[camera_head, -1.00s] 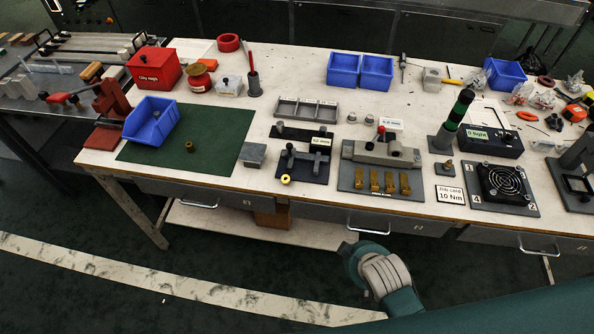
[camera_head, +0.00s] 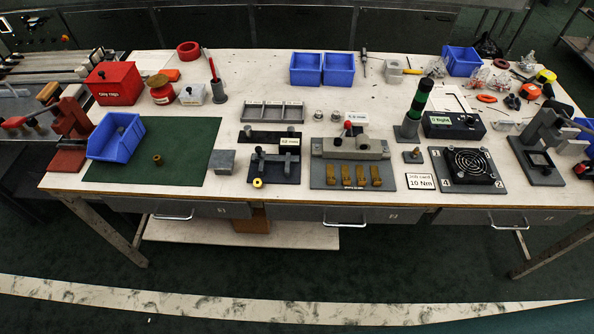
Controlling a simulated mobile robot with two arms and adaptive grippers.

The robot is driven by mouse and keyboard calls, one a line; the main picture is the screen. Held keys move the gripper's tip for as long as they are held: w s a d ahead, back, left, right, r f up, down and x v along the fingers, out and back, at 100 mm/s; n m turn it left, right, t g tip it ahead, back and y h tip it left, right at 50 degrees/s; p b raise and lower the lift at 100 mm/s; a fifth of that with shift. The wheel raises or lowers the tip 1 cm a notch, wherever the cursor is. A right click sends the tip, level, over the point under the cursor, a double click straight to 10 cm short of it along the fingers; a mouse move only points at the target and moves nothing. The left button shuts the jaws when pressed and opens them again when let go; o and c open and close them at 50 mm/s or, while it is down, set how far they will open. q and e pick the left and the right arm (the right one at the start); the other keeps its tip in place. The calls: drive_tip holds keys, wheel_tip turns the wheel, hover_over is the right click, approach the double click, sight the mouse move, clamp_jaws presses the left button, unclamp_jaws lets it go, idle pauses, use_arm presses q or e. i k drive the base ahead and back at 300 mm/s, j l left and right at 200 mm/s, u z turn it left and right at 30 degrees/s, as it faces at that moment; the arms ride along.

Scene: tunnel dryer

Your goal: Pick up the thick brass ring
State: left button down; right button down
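A small brass ring (camera_head: 157,160) stands on the green mat (camera_head: 194,150), to the right of a tilted blue bin (camera_head: 118,140). It looks like a short, thick-walled brass cylinder with a dark hole on top. Another small ring-like piece, yellow with a dark centre (camera_head: 257,183), sits at the front of a black fixture (camera_head: 275,170). It is too small to tell its exact make. Neither of my grippers shows in the head view, and nothing touches the brass ring.
A grey block (camera_head: 222,161) stands at the mat's right edge. A red box (camera_head: 114,83) and a red hand press (camera_head: 71,130) stand to the left. A plate with several brass clips (camera_head: 330,178) lies at the front centre. Most of the mat is clear.

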sight(259, 186)
drive_tip(key=i+j+z, duration=0.1)
drive_tip(key=j+z, duration=0.3)
drive_tip(key=i+j+z, duration=0.1)
drive_tip(key=z, duration=0.25)
drive_tip(key=j+z, duration=0.4)
